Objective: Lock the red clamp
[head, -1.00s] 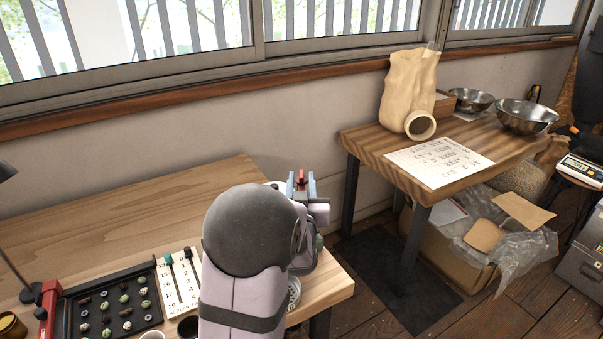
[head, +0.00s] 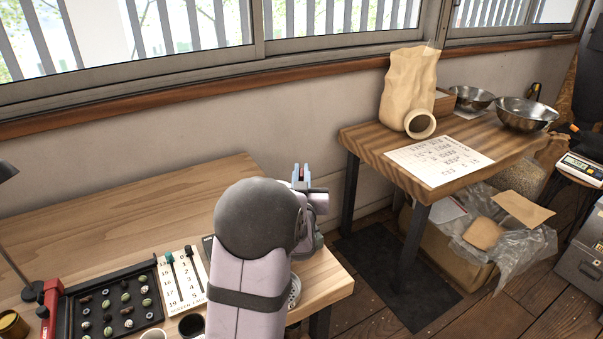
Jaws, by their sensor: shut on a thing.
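My gripper (head: 301,174) is over the far right end of the wooden workbench, pointing away from the camera. Its two light-blue fingertips are close together, shut on a narrow red part (head: 302,174) that shows between them. Another red piece (head: 47,304) stands at the left end of the black sample tray, far from my gripper.
The workbench (head: 130,205) is clear at the back left. A black tray (head: 112,325) of beans and a white scale card (head: 183,283) lie at the front. A side table (head: 365,140) with a paper bag (head: 408,90) stands right, across a gap.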

